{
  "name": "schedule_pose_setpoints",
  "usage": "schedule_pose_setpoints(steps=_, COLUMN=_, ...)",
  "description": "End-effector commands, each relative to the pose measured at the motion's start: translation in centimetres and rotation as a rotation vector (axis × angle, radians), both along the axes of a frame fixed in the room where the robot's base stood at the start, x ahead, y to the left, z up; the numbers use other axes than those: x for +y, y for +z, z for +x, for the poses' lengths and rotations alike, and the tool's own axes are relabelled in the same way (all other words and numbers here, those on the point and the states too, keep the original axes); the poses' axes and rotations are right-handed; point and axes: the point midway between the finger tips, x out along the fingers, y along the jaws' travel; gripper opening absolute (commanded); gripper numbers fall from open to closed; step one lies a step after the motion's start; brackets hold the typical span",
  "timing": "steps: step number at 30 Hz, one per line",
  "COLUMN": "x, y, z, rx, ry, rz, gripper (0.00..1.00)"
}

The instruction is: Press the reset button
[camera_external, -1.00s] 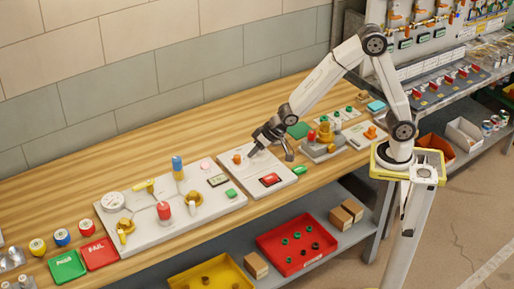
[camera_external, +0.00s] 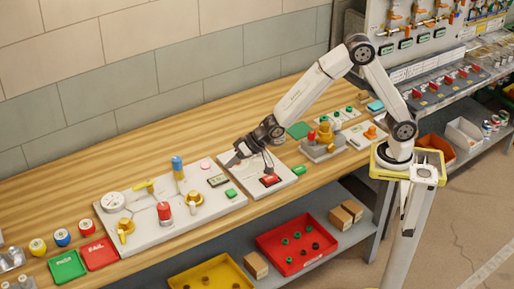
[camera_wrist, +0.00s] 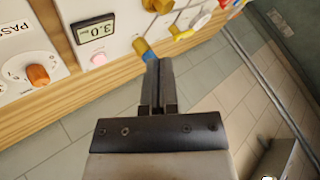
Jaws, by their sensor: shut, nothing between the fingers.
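A round pink button (camera_external: 205,166) sits on the large grey-white valve panel, near its back right. It also shows in the wrist view (camera_wrist: 98,60), beside a display (camera_wrist: 95,30) reading 3.0. I cannot read a reset label on it. A green button (camera_external: 231,194) sits at the panel's front right corner. My gripper (camera_external: 231,161) is shut and empty, above the gap between this panel and the smaller plate to its right. In the wrist view, its closed fingertips (camera_wrist: 160,62) are to the right of the pink button and appear apart from it.
A blue-topped yellow cylinder (camera_external: 178,168) stands up from the panel near the pink button. A red cylinder (camera_external: 164,211) stands in front of it. The smaller plate carries an orange knob (camera_wrist: 38,75) and a red switch (camera_external: 271,181). Bare wood lies behind the panel.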

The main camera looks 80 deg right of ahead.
Motion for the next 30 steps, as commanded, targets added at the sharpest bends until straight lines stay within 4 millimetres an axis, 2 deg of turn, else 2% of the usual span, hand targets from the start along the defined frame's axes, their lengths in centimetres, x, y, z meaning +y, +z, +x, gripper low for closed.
schedule_pose_setpoints(steps=8, x=0.0, y=-1.5, z=0.0, rx=0.003, ry=-0.001, rz=0.000, gripper=0.00)
schedule_pose_setpoints(steps=22, x=0.0, y=-6.3, z=0.0, rx=0.003, ry=0.000, rz=-0.002, gripper=0.00)
schedule_pose_setpoints(steps=30, x=0.0, y=-8.2, z=0.0, rx=0.001, ry=0.000, rz=0.000, gripper=0.00)
